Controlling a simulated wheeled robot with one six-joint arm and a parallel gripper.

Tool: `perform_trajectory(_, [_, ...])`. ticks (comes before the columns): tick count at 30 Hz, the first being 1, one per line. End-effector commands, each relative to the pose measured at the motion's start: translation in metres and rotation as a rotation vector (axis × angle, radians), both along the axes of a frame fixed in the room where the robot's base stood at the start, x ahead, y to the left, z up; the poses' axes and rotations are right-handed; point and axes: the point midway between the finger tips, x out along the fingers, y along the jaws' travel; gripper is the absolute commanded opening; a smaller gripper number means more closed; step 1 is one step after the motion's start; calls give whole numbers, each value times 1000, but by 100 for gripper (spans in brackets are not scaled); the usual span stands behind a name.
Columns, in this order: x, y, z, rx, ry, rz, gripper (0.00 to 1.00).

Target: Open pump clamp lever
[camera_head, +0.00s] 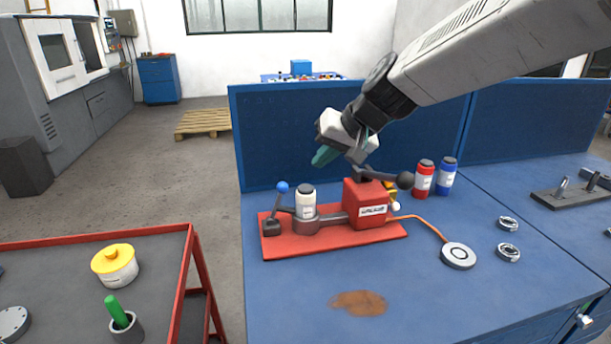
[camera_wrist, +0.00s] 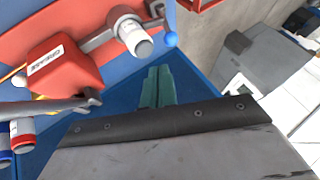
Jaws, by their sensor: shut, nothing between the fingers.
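The pump is a red block (camera_head: 366,203) labelled GREASE on a red base plate (camera_head: 282,247). A white canister (camera_head: 306,203) stands upright in a grey round holder at its left. A short lever with a blue ball (camera_head: 282,187) stands up at the plate's left end; the ball also shows in the wrist view (camera_wrist: 171,39). A dark handle with a black ball (camera_head: 405,180) sits on top of the block, pointing right. My gripper (camera_head: 322,157), with teal fingers shut and empty, is above and behind the canister. Its fingers (camera_wrist: 158,77) appear apart from the lever.
Red (camera_head: 423,180) and blue (camera_head: 446,177) canisters stand right of the pump. An orange hose runs to a round grey disc (camera_head: 458,256). A blue panel (camera_head: 285,135) rises behind the bench. The blue bench front is clear except for a brown stain (camera_head: 358,303).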

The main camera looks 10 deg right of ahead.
Motion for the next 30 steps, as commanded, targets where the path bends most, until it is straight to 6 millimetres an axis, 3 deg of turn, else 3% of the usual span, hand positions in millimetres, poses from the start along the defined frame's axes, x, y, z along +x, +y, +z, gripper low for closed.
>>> perform_trajectory(16, [40,35,-66,1,3,2,0])
perform_trajectory(30, [47,40,-76,-1,0,1,0])
